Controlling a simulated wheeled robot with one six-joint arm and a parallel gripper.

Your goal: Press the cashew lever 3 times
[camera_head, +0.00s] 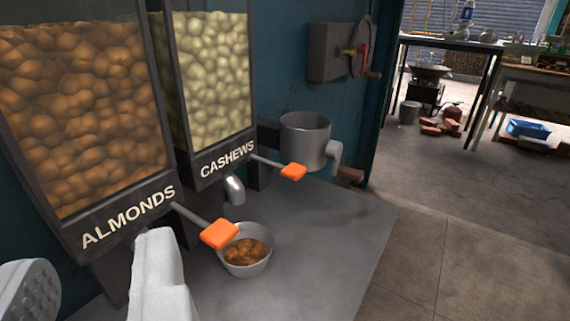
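The cashew lever (293,172) is a thin rod with an orange paddle, sticking out to the right of the dispenser labelled CASHEWS (212,85). A metal spout (234,190) hangs below that label. A grey bowl (262,268) with brown nuts in it stands on the grey surface, below and in front of the spout. The almond lever (220,234), also orange, partly covers the bowl's left rim. My gripper (95,282) shows at the lower left as two pale fingers set wide apart with nothing between them. It is left of both levers and touches neither.
The dispenser labelled ALMONDS (85,115) stands at the left, near my gripper. A metal pot (305,142) sits behind the cashew lever, and a grey box with a red lever (340,52) is on the wall. The grey surface (330,240) right of the bowl is clear.

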